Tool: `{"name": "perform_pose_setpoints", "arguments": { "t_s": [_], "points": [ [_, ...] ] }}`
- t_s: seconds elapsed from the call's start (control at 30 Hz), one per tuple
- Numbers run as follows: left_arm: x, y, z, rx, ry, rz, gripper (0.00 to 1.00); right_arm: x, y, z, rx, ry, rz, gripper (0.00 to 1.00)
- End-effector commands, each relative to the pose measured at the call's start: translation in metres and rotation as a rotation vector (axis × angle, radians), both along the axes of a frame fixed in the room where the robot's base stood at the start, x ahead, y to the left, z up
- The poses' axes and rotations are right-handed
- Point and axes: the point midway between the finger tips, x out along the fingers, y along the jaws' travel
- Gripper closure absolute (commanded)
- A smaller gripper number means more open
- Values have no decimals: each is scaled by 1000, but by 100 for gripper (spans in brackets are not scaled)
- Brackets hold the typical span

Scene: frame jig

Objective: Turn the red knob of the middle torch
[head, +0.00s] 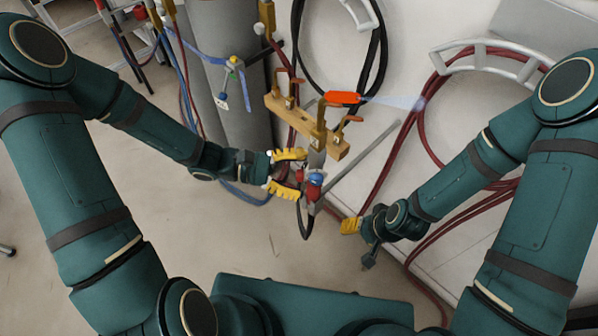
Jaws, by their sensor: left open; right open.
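A torch hangs upright below a brass-coloured bar (334,143). Its grey body (317,158) carries a blue knob (315,179) and, just below it, a red knob (312,193). My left gripper (300,173) has its yellow fingers spread, one above the other, pointing right. Its fingertips are just left of the torch, close to the knobs; I cannot tell whether they touch it. The red knob is only partly visible. My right gripper (350,226) is lower right of the torch, apart from it, seen nearly edge-on, with nothing visible in it.
An orange-red piece (341,98) with a pale blue streak beside it is above the bar. A grey cylinder (238,120) stands behind on the left. Red hoses (392,165) and black hoses (376,60) hang along the pale wall. The floor in front is mostly clear.

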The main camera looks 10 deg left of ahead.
Motion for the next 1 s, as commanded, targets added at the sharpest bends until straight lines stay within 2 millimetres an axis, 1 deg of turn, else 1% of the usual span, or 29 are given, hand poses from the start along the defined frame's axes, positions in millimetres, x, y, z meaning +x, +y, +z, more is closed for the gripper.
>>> {"name": "perform_pose_setpoints", "arguments": {
  "t_s": [0.07, 0.17, 0.5, 0.6, 0.7, 0.8, 1.0],
  "points": [
    [0, 5, 0, 0, 0, 2, 42, 0, 0, 0, 0, 0, 0, 44],
    [0, 17, 1, 2, -1, 5, 42, 0, 0, 0, 0, 0, 0, 44],
    [-3, 84, 7, 2, -1, 4, 42, 0, 0, 0, 0, 0, 0, 44],
    [-4, 100, 9, 2, -2, 3, 42, 0, 0, 0, 0, 0, 0, 44],
    [-4, 111, 10, 1, -1, 3, 42, 0, 0, 0, 0, 0, 0, 44],
    [-5, 117, 11, 1, -1, 2, 42, 0, 0, 0, 0, 0, 0, 44],
    [-5, 119, 11, 0, -1, 0, 42, 0, 0, 0, 0, 0, 0, 44]
  ]
}}
